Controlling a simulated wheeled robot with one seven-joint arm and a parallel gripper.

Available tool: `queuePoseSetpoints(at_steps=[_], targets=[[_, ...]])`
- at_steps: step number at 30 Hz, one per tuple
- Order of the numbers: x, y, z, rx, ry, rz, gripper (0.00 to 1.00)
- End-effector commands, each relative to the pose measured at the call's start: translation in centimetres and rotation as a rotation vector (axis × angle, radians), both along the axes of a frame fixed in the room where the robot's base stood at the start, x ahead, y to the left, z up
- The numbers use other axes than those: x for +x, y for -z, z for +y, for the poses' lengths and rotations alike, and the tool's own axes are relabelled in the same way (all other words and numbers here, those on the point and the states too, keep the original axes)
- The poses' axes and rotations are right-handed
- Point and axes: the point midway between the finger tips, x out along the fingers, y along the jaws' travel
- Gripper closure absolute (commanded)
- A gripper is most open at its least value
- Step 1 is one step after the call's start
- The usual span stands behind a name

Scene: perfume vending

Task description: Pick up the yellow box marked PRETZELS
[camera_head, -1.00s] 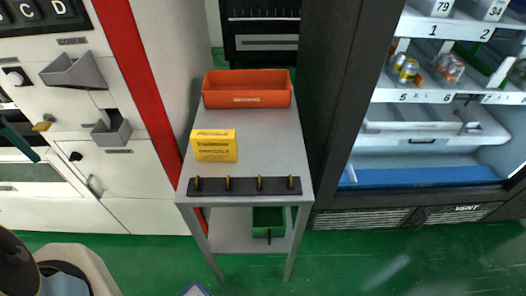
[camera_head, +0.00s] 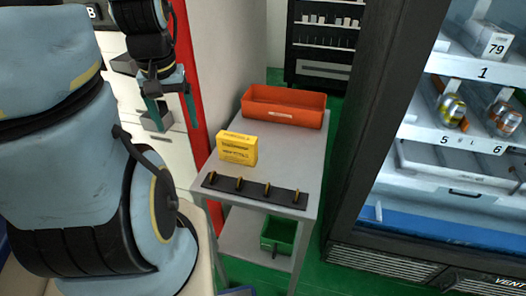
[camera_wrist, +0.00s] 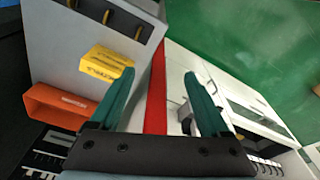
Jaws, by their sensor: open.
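The yellow box (camera_head: 238,149) stands on the grey table (camera_head: 276,165), between an orange bin and a dark strip with brass hooks. Its print is too small to read surely. My gripper (camera_head: 174,116) is open and empty, in the air to the left of the box and above table height, apart from it. In the wrist view the gripper (camera_wrist: 163,95) shows two green fingers spread wide. The yellow box (camera_wrist: 106,66) appears there just left of the left finger, which lies close to its edge in the picture.
The orange bin (camera_head: 284,107) sits at the table's back, and the hook strip (camera_head: 254,190) lies along its front edge. A green bin (camera_head: 278,236) is on the lower shelf. A red post (camera_head: 188,95) and white wall stand left. A vending cabinet (camera_head: 440,260) stands right.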

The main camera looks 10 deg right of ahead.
Motion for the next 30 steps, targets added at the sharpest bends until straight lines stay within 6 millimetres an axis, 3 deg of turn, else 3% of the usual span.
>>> queuePoseSetpoints(at_steps=[11, 17, 25, 30], targets=[[-0.1, 2.1, -2.1, 0.074, 0.220, 0.104, 0.20], [-0.2, 3.7, -3.7, 0.158, 0.428, 0.201, 0.20], [0.2, 7.1, -7.1, 0.409, 0.880, 0.399, 0.20], [1.8, 9.1, -11.3, 0.733, 1.265, 0.556, 0.20]])
